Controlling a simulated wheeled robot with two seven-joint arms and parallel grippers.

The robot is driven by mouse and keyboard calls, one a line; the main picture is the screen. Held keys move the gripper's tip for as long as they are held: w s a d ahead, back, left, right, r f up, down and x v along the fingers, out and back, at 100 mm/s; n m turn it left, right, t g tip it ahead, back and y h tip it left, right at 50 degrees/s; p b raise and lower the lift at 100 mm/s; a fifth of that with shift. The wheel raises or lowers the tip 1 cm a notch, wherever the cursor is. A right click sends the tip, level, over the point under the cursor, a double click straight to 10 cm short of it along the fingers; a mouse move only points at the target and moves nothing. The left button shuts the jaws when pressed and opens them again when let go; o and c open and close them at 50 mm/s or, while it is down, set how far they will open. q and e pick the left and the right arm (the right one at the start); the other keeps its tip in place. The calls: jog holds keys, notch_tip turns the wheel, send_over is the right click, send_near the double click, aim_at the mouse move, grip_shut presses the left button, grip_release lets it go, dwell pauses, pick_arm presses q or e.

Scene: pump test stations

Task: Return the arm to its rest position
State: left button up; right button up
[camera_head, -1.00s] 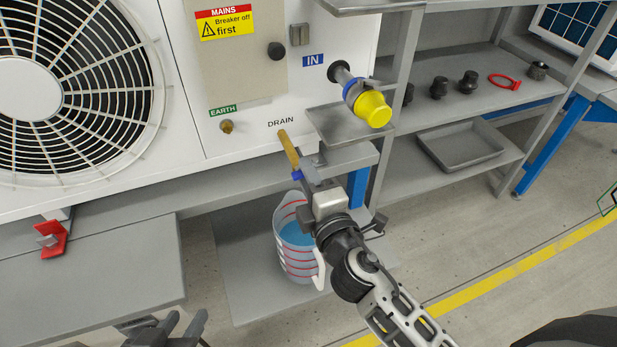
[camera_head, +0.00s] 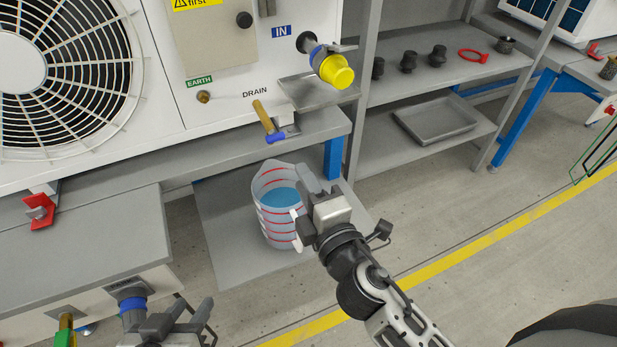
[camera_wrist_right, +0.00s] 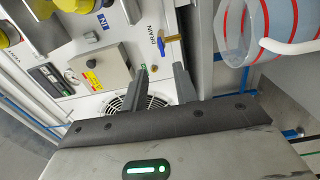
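My right gripper (camera_head: 322,185) is empty, in front of the measuring jug's (camera_head: 272,212) right side and hiding part of its handle. Its two fingers stand apart in the right wrist view (camera_wrist_right: 160,88), with nothing between them. The drain valve (camera_head: 264,117), with its blue lever (camera_head: 275,138), is on the white unit above the jug, clear of the gripper. It also shows in the right wrist view (camera_wrist_right: 172,39). The jug holds blue liquid and stands on the lower shelf. My left gripper (camera_head: 182,316) is low at the bottom edge, its fingers apart and apparently empty.
A yellow-capped inlet (camera_head: 335,70) and a small tray (camera_head: 318,92) project from the unit. Shelves at right hold black fittings (camera_head: 409,62), a red ring (camera_head: 473,56) and a grey tray (camera_head: 436,121). A bench (camera_head: 90,235) is at left. The floor at right is open.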

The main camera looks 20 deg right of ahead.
pick_arm(q)
jog(key=shift+s+f, duration=0.1)
jog(key=shift+f, duration=0.05)
pick_arm(e)
jog(key=shift+s, duration=0.15)
